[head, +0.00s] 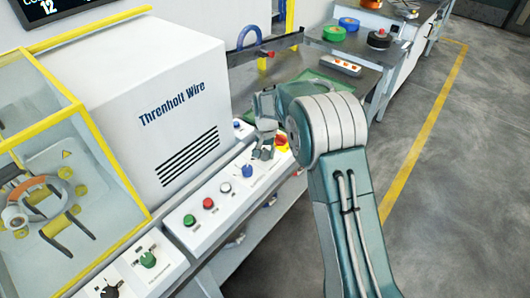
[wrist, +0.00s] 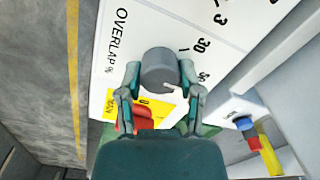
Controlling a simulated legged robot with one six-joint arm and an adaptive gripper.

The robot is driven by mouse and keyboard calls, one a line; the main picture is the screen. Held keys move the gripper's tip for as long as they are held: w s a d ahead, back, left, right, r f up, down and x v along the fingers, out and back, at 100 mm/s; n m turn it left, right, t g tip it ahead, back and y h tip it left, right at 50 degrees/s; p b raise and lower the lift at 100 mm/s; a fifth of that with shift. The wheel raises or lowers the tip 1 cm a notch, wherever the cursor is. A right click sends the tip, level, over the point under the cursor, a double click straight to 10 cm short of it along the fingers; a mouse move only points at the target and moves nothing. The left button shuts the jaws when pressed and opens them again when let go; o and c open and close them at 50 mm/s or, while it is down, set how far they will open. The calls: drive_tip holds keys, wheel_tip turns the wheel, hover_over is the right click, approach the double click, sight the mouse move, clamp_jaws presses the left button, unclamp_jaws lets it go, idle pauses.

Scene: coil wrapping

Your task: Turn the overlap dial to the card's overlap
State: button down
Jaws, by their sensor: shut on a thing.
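The overlap dial (wrist: 158,66) is a round grey knob on a white panel, beside the printed words OVERLAP % (wrist: 115,42) in the wrist view. Scale numbers, among them 30 and what looks like 50, run along its right side. A small white mark shows at the knob's lower right edge. My gripper (wrist: 160,78) is shut on the knob, one finger on each side. In the head view my gripper (head: 264,150) is at the panel's far end and hides the dial. I cannot make out a card with an overlap value.
A red stop button on yellow (head: 282,143) sits close beside my gripper. The white Threnholt Wire cabinet (head: 150,100) rises behind. Open floor lies right.

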sight(265, 152)
drive_tip(key=shift+s+f, duration=0.15)
drive_tip(key=shift+f, duration=0.05)
drive_tip(key=shift+c, duration=1.3)
unclamp_jaws()
drive_tip(key=shift+a, duration=0.1)
drive_tip(key=shift+r, duration=0.15)
wheel_tip(265, 152, up, 12)
